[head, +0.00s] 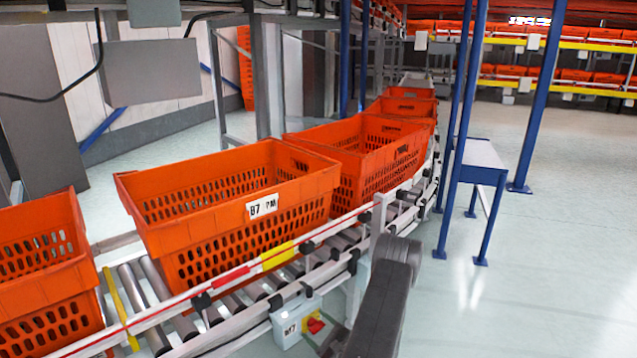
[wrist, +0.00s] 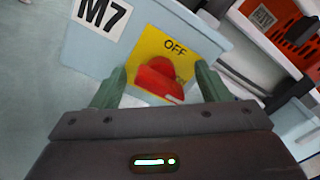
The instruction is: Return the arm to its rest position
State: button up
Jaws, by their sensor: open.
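In the wrist view my gripper (wrist: 161,88) is open, with its two green fingers apart. A red switch knob (wrist: 160,78) on a yellow plate marked OFF shows between and beyond the fingertips. I cannot tell whether the fingers touch it. The plate is on a pale blue box (wrist: 75,60) labelled M7. In the head view the box (head: 290,325) hangs under the conveyor's near rail, with the red knob (head: 315,325) on its face.
A roller conveyor (head: 225,315) carries several orange totes, the nearest full one (head: 235,205) labelled B7. Blue posts (head: 462,130) and a small blue-legged table (head: 480,155) stand to the right. Pale floor (head: 560,260) at the right is clear. Stocked racks line the back.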

jog(key=shift+r+n+p, duration=0.1)
jog(key=shift+n+p, duration=0.25)
jog(key=shift+n, duration=0.35)
jog(key=p+v, duration=0.1)
jog(key=v, duration=0.9)
jog(key=shift+p, duration=0.35)
jog(key=shift+a, duration=0.15)
